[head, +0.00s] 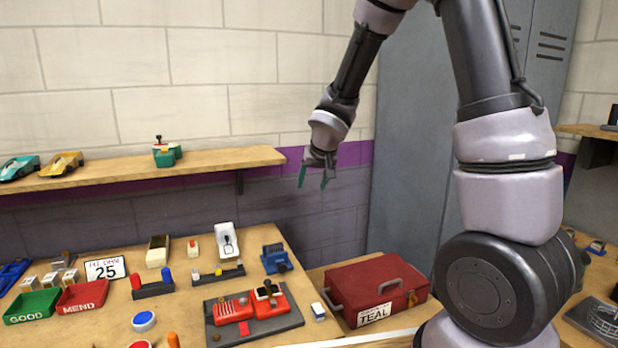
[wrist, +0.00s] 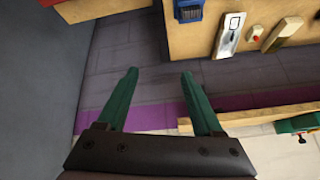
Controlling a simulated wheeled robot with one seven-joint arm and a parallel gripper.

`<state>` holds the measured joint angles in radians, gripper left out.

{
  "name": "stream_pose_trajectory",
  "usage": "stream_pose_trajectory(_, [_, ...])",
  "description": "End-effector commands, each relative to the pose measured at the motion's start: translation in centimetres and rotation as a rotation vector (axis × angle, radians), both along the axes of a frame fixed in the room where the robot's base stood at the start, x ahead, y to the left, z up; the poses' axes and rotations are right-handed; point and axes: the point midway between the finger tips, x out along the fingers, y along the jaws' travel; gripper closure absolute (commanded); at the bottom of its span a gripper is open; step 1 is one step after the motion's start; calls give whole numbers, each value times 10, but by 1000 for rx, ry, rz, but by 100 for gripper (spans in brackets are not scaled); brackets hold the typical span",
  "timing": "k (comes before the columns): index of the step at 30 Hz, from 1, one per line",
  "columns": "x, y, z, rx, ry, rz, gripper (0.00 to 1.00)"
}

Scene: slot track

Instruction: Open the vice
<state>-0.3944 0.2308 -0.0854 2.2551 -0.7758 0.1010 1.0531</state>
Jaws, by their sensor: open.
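A small blue vice (head: 275,260) stands near the right back of the workbench top (head: 190,272). It also shows at the top edge of the wrist view (wrist: 188,10), partly cut off. The gap between its jaws is too small to make out. My gripper (head: 314,180) hangs in the air above and to the right of the vice, clear of it, with its green fingers pointing down. In the wrist view my gripper (wrist: 160,74) is open with nothing between the fingers.
A wall shelf (head: 150,168) holds toy cars and a teal device. A red toolbox (head: 375,288) stands right of the bench. A red twin-unit controller (head: 252,305) and a white switch plate (head: 227,240) are close to the vice. A grey locker (head: 410,180) stands behind my arm.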

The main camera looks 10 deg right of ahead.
Motion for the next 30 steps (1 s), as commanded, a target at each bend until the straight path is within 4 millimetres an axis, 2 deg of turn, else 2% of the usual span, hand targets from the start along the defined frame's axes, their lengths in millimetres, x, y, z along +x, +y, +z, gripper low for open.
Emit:
stream_pose_trajectory(6, [-2,-14,15,6,-18,-27,32])
stream_pose_trajectory(16, [-2,-15,16,6,-19,-30,32])
stream_pose_trajectory(19, [2,-14,11,-7,-5,-30,32])
stream_pose_trajectory(23, [16,-6,-17,-77,73,-14,32])
stream_pose_trajectory(27, [28,16,-69,-163,240,42,32])
stream_pose_trajectory(30, [27,38,-106,-188,369,105,32])
